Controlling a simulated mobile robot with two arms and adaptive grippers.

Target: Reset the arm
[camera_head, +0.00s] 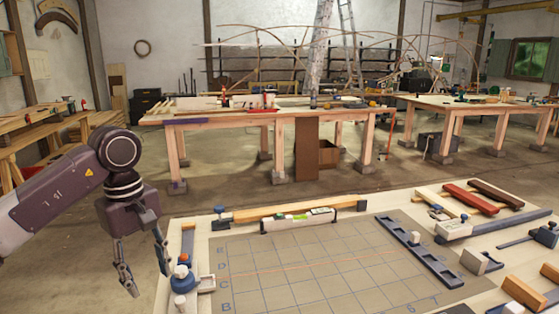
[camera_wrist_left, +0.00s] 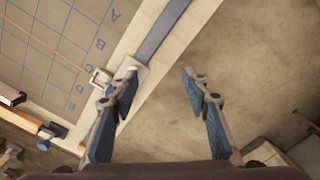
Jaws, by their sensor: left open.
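My left gripper (camera_head: 145,270) hangs from the left arm in the head view, pointing down just left of the near table. Its two fingers are apart with nothing between them. In the left wrist view the left gripper (camera_wrist_left: 155,95) is open over the table's edge and bare floor. The left finger overlaps the table edge in that picture; I cannot tell whether it touches. My right gripper is in neither view.
The near table holds a grey gridded mat (camera_head: 290,255), a dark slotted rail (camera_head: 420,252), a spirit level (camera_head: 298,220) and several clamps and wood blocks. A workbench (camera_head: 270,112) with bent laths stands behind. Floor (camera_head: 240,175) between them is clear.

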